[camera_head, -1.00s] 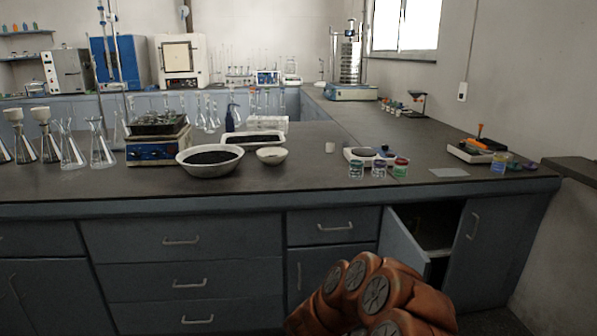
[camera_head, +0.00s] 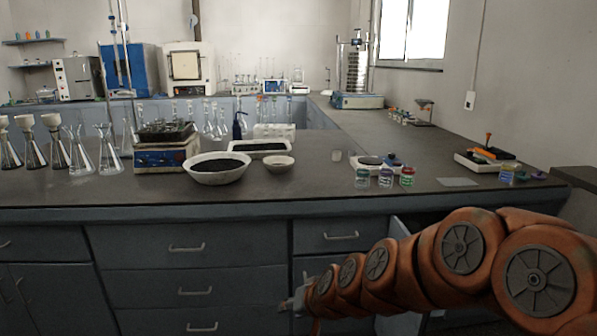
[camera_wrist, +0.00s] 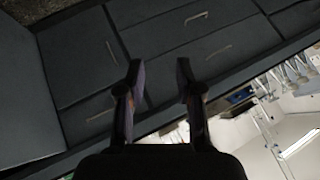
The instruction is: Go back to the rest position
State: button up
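My orange arm reaches in from the lower right in the head view, in front of the cabinets. My gripper (camera_head: 290,305) is at the arm's left end, below the bench top and in front of the drawers; it is small there. In the wrist view my gripper (camera_wrist: 158,85) shows two dark fingers set apart, with nothing between them but the cabinet fronts behind. The sieve shaker (camera_head: 357,80) stands on the far bench, well away from the arm.
The bench (camera_head: 300,185) holds a black-filled bowl (camera_head: 217,172), a small white bowl (camera_head: 279,164), small jars (camera_head: 386,177) and several flasks (camera_head: 108,155) near its front. A cabinet door (camera_head: 402,235) behind my arm stands open. Drawers (camera_head: 190,270) line the front.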

jog(key=s+d+g+h, duration=0.25)
jog(key=s+d, duration=0.35)
jog(key=s, duration=0.5)
jog(key=s+d+g+h, duration=0.1)
jog(key=s+d+g, duration=0.3)
jog(key=s+d, duration=0.55)
jog(key=s+d+g+h, duration=0.2)
jog(key=s+d+g, duration=0.15)
jog(key=s, duration=1.05)
notch_tip(320, 180, up, 26)
jog(key=t+p, duration=0.1)
jog(key=p, duration=2.3)
jog(key=shift+t, duration=0.3)
